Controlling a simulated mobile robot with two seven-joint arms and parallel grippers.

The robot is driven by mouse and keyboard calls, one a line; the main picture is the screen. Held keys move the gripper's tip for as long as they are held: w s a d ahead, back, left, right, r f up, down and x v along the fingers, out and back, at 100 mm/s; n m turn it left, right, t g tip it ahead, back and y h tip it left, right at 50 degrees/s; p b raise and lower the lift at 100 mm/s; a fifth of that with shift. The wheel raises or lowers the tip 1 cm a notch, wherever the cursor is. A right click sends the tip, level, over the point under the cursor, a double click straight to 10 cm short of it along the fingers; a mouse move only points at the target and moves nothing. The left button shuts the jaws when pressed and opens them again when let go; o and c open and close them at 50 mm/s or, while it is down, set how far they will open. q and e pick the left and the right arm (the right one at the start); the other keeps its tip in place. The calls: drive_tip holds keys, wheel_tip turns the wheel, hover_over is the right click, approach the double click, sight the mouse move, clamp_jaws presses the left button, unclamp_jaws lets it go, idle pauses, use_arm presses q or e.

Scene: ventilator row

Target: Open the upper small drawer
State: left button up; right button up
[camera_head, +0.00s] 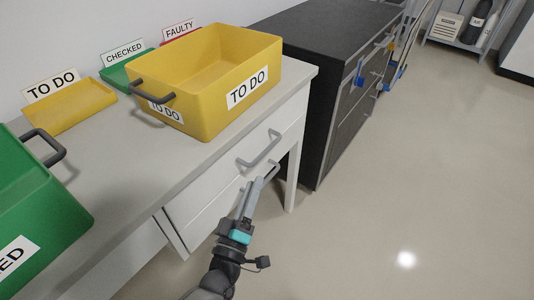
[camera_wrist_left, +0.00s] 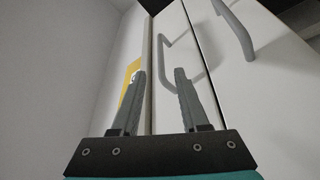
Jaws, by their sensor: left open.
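The white desk has two drawer fronts, one above the other. The upper small drawer (camera_head: 225,171) has a grey bar handle (camera_head: 260,149); its front looks closed. A lower drawer front (camera_head: 215,213) has its own grey handle (camera_head: 271,174). My left gripper (camera_head: 256,184) is open and empty in front of the drawers, overlapping the lower handle in the head view. In the left wrist view, my left gripper's fingers (camera_wrist_left: 158,75) point towards the upper handle (camera_wrist_left: 168,43), which is beyond the fingertips. The lower handle (camera_wrist_left: 240,38) is farther right there. No contact is visible. My right gripper is not in view.
A yellow TO DO bin (camera_head: 222,105) stands on the desk above the drawers, and a green bin (camera_head: 45,215) stands at left. A yellow tray (camera_head: 70,107) lies behind. A dark cabinet (camera_head: 318,110) stands at the right. The floor (camera_head: 420,190) in front is clear.

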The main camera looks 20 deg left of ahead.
sight(266, 150)
use_arm(q)
drive_tip(key=b+x, duration=0.2)
drive_tip(key=x, duration=0.7)
drive_tip(key=shift+w, duration=0.4)
drive_tip(key=shift+w+r, duration=0.15)
drive_tip(key=shift+w, duration=0.4)
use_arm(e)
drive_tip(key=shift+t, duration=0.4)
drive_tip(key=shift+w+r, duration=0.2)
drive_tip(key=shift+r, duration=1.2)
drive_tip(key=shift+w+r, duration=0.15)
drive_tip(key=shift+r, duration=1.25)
use_arm(q)
drive_tip(key=shift+c, duration=0.3)
clamp_jaws()
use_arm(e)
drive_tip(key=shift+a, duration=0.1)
